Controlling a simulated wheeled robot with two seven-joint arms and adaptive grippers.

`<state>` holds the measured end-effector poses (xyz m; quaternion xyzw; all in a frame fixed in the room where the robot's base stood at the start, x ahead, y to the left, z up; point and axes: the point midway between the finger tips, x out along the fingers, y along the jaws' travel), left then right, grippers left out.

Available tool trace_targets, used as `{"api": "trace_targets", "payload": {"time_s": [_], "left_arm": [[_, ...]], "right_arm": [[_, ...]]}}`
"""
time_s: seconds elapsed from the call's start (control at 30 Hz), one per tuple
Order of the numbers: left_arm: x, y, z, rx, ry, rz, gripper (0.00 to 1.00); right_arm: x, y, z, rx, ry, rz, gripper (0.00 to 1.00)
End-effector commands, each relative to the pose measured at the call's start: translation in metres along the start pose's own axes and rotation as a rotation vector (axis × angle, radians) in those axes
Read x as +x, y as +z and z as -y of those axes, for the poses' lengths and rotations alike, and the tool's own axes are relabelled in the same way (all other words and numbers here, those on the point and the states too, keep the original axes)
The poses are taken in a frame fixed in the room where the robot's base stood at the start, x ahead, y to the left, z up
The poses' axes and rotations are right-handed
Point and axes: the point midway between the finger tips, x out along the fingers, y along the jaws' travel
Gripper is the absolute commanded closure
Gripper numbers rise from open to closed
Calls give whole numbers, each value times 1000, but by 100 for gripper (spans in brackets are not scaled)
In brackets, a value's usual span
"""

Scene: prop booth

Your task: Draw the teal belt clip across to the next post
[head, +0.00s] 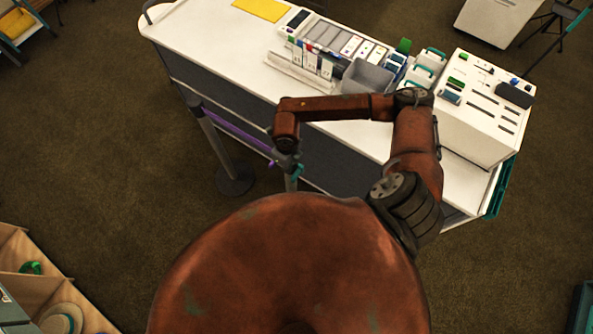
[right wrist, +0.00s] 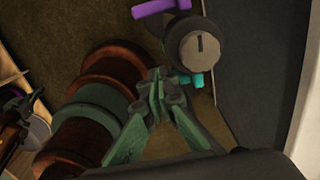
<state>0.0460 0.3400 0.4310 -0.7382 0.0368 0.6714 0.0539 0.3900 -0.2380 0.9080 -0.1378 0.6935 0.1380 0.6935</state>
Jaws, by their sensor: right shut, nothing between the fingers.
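A purple belt (head: 235,130) runs from a grey post (head: 212,135) at the left to a second post (head: 291,183), which is mostly hidden by my right arm. In the right wrist view this post's round grey top (right wrist: 200,46) has the purple belt end (right wrist: 160,8) at its upper left. The teal belt clip (right wrist: 190,79) shows at the post's lower side, and a bit of teal shows in the head view (head: 298,170). My right gripper (head: 287,161) is shut and empty beside the post; its fingertips (right wrist: 164,82) are just left of the clip. My left gripper is out of view.
A white-topped counter (head: 200,38) stands behind the posts, carrying a grey bin (head: 367,77), card racks and a white panel (head: 480,105). Wooden shelving (head: 35,250) is at the lower left. Open carpet lies left of the posts.

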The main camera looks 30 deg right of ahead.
Motion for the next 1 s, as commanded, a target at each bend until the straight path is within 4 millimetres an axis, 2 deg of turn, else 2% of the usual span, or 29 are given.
{"api": "trace_targets", "payload": {"time_s": [0.23, 1.0], "left_arm": [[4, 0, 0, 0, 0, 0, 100], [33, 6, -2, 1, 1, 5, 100]], "right_arm": [[4, 0, 0, 0, 0, 0, 100], [41, 0, 0, 0, 0, -1, 100]]}}
